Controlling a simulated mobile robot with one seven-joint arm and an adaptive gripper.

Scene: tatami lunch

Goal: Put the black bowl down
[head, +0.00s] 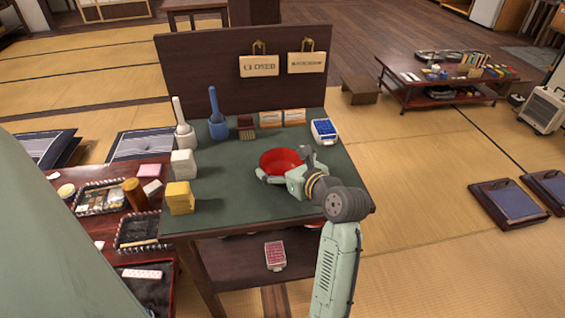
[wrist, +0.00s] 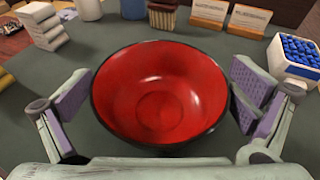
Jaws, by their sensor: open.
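The bowl (wrist: 160,92) stands upright on the green table top, with a red inside and a dark outer rim; its inside is empty. It also shows in the head view (head: 280,160), partly behind my gripper. My gripper (wrist: 160,112) is open, with one purple-padded finger on each side of the bowl. A small gap shows between the right finger and the rim; the left finger is close to the rim, and I cannot tell whether it touches. The green table top (head: 235,200) bears the bowl near its right side.
White blocks (head: 184,163) and yellow blocks (head: 180,197) stand at the table's left. A blue bottle (head: 217,117), a small brush-like block (head: 245,127), cards (head: 269,119) and a box of blue pieces (head: 323,131) line the back. The front middle is clear.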

